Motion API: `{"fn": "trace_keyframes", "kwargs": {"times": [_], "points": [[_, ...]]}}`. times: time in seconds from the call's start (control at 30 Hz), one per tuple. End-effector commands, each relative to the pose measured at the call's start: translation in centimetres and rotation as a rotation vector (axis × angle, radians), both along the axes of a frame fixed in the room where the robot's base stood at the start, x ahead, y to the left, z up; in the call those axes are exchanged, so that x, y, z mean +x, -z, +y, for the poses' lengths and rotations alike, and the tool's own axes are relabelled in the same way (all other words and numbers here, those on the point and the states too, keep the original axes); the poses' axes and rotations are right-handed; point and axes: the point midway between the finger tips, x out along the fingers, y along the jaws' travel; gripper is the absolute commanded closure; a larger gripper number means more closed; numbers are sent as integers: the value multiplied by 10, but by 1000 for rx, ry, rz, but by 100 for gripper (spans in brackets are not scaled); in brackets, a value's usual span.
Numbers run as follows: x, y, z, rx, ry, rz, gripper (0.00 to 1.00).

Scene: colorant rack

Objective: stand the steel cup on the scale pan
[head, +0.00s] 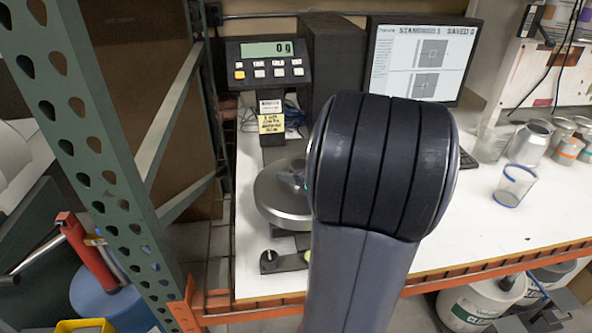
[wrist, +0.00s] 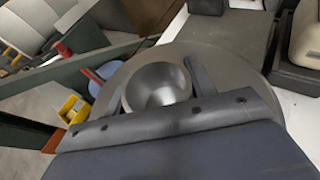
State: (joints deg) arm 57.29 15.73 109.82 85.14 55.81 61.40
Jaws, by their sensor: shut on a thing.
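The steel cup (wrist: 157,86) shows in the wrist view as a round, shiny open bowl shape. It sits between the two fingers of my gripper (wrist: 158,88), which is shut on it. The round grey scale pan (wrist: 232,62) lies beneath and around the cup in that view. I cannot tell whether the cup touches it. In the head view the left part of the scale pan (head: 275,200) shows, and my arm hides the cup and most of the gripper. The scale display (head: 266,50) reads 0 g.
A monitor (head: 420,60) stands behind my arm on the white bench (head: 450,235). A clear cup with a blue rim (head: 514,186) and several metal cans (head: 530,143) stand at the right. A green rack upright (head: 85,150) stands at the left.

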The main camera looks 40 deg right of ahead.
Motion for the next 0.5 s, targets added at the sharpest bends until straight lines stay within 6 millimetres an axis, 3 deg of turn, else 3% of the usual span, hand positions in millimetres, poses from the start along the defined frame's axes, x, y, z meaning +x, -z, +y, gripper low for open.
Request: {"fn": "trace_keyframes", "kwargs": {"times": [0.3,0.5], "points": [[0,1,0,1,0,0,26],[0,1,0,0,0,0,26]]}}
